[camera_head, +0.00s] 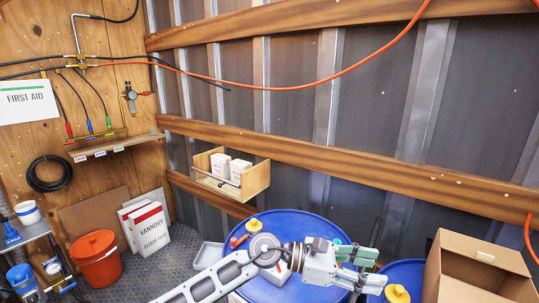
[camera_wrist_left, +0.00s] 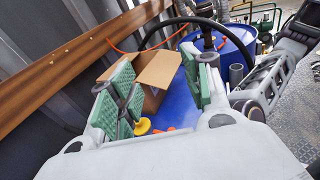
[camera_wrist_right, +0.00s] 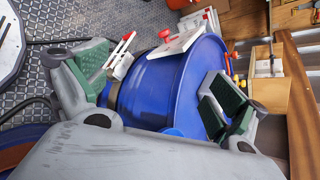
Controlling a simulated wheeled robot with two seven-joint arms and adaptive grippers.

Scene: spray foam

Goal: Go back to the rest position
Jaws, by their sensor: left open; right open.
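My left gripper (camera_head: 358,268) reaches in from the left over the blue drum (camera_head: 317,233) in the head view. Its green-padded fingers are apart and hold nothing. In the left wrist view, the left gripper (camera_wrist_left: 160,98) has a cardboard box and a blue drum top beyond its spread fingers. My right gripper is not visible in the head view. In the right wrist view, the right gripper (camera_wrist_right: 155,85) has its green-padded fingers wide apart, with a blue drum (camera_wrist_right: 165,88) behind them and nothing held.
An open cardboard box (camera_head: 482,268) stands at the lower right beside a second blue drum (camera_head: 405,275) with a yellow cap. A wooden wall bin (camera_head: 256,180) holds white cartons. An orange bucket (camera_head: 98,260) and white-red bags (camera_head: 148,228) stand at left. An orange hose (camera_head: 300,87) hangs along the wall.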

